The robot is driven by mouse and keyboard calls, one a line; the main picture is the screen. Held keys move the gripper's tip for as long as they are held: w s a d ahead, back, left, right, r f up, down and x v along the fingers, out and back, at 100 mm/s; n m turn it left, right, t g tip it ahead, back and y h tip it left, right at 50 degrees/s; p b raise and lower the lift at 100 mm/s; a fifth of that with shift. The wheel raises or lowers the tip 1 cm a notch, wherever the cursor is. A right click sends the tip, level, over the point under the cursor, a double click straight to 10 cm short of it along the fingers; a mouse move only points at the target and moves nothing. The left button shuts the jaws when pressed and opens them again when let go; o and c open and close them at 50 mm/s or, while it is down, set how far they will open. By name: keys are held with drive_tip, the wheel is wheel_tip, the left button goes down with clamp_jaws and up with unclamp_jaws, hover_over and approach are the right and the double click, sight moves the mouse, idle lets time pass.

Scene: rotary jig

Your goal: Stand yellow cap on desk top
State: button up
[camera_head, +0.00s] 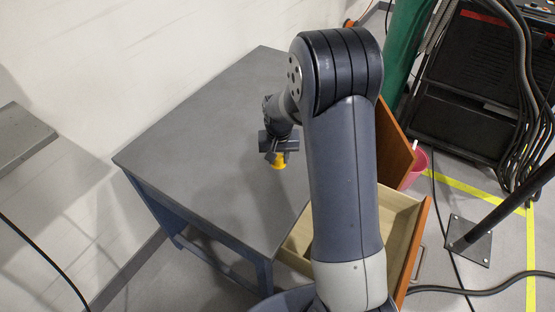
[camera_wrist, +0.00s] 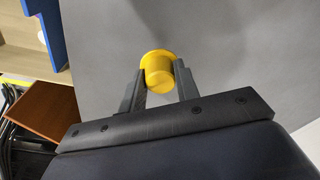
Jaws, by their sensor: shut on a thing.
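The yellow cap (camera_head: 279,161) is held between the fingers of my gripper (camera_head: 274,152), over the grey desk top (camera_head: 205,130). In the wrist view the yellow cap (camera_wrist: 159,72) sits between the two fingertips of my gripper (camera_wrist: 158,85), with its wider rim on the side away from the gripper. The gripper is shut on it. The grey desk top (camera_wrist: 245,45) fills the background behind the cap. I cannot tell whether the cap touches the desk top or is slightly above it.
An open drawer (camera_head: 398,215) with a wooden front sticks out at the desk's right side. A pink bin (camera_head: 417,165) and a black cart with cables (camera_head: 460,85) stand on the right. The desk top left of my gripper is clear.

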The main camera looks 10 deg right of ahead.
sight(278, 165)
drive_tip(key=shift+f, duration=1.75)
drive_tip(key=shift+f, duration=0.2)
drive_tip(key=o, duration=0.9)
drive_tip(key=shift+o, duration=0.2)
drive_tip(key=shift+r, duration=0.15)
wheel_tip(278, 165, up, 12)
drive_tip(key=s, duration=0.1)
drive_tip(key=shift+s+a, duration=0.15)
drive_tip(key=shift+s, duration=0.1)
